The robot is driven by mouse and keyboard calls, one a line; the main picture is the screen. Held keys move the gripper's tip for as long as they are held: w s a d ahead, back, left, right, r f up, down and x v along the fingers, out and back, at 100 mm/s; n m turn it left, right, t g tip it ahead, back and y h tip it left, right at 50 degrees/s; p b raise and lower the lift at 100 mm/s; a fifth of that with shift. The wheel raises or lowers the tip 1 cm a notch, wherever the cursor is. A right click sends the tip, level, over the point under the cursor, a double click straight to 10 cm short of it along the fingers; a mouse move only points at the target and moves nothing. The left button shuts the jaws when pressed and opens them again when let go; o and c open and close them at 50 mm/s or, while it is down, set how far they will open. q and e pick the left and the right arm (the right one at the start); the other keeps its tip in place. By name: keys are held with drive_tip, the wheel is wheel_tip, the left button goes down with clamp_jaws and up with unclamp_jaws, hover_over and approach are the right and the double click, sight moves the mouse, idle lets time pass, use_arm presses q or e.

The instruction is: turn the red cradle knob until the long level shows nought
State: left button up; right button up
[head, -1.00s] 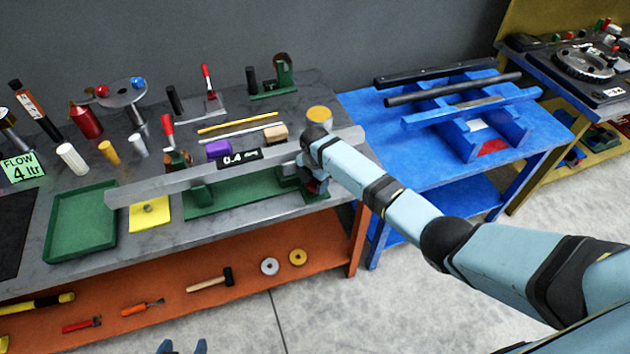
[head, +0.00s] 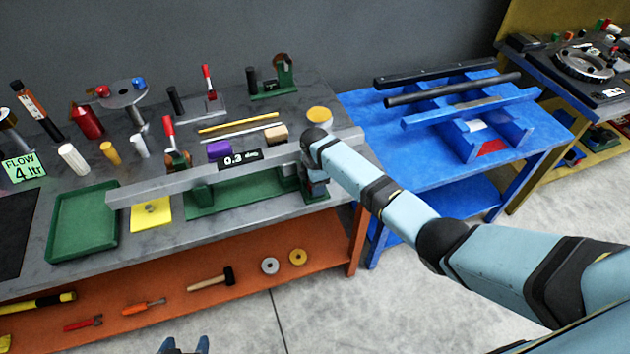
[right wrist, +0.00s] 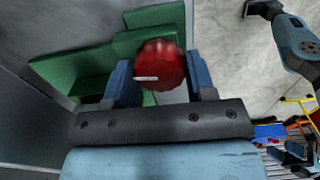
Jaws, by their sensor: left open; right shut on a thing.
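The long level (head: 150,186) is a grey bar lying across the green cradle (head: 235,197) on the grey bench. Its black display (head: 240,160) reads 0.3, with a small unit after it. The red cradle knob (right wrist: 160,62) shows in the right wrist view, ribbed and with a white mark. My right gripper (right wrist: 160,80) is shut on the knob, one blue finger on each side. In the head view my right arm hides the knob. My left gripper (head: 184,345) is open and empty at the bottom edge, in front of the bench and well away from the cradle.
A green tray (head: 82,252) and a yellow pad (head: 138,222) lie left of the cradle. A purple block (head: 219,149), a tan block (head: 276,135) and a red-handled clamp (head: 170,135) stand close behind the level. A blue table (head: 365,120) stands to the right.

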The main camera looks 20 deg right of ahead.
drive_tip(key=m, duration=1.3)
drive_tip(key=shift+m, duration=0.4)
drive_tip(key=m, duration=1.3)
drive_tip(key=shift+m, duration=0.3)
drive_tip(key=o, duration=0.9)
